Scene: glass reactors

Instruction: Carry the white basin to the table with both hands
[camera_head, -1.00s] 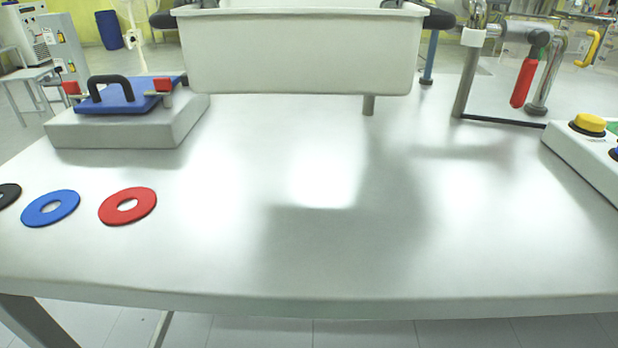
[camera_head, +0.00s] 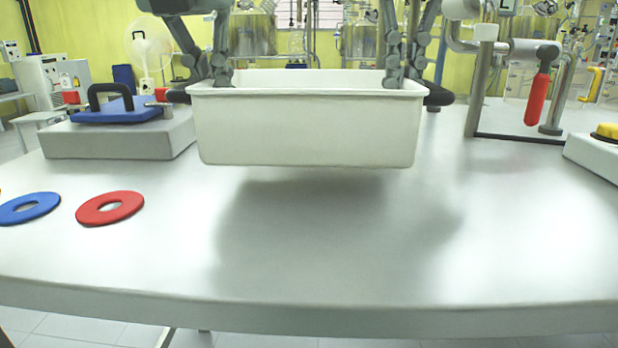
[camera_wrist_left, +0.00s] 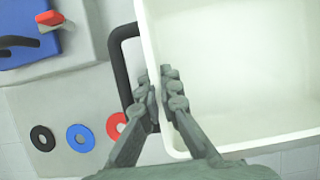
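The white basin (camera_head: 305,130) is level and hangs above the table (camera_head: 330,265), with a gap and a shadow beneath it. It has a black handle at each end, and its inside looks empty in the left wrist view (camera_wrist_left: 235,70). My left gripper (camera_head: 209,78) is shut on its left wall. In the left wrist view the fingers (camera_wrist_left: 160,85) straddle the wall beside the black handle (camera_wrist_left: 118,70). My right gripper (camera_head: 403,76) is at the right wall, one finger inside and one outside, and appears shut on it.
A grey block with a blue handled plate (camera_head: 120,110) stands left of the basin. Blue (camera_head: 30,208) and red (camera_head: 110,208) rings lie at the front left. A metal pipe fixture with a red lever (camera_head: 537,98) stands right. The table's front middle is clear.

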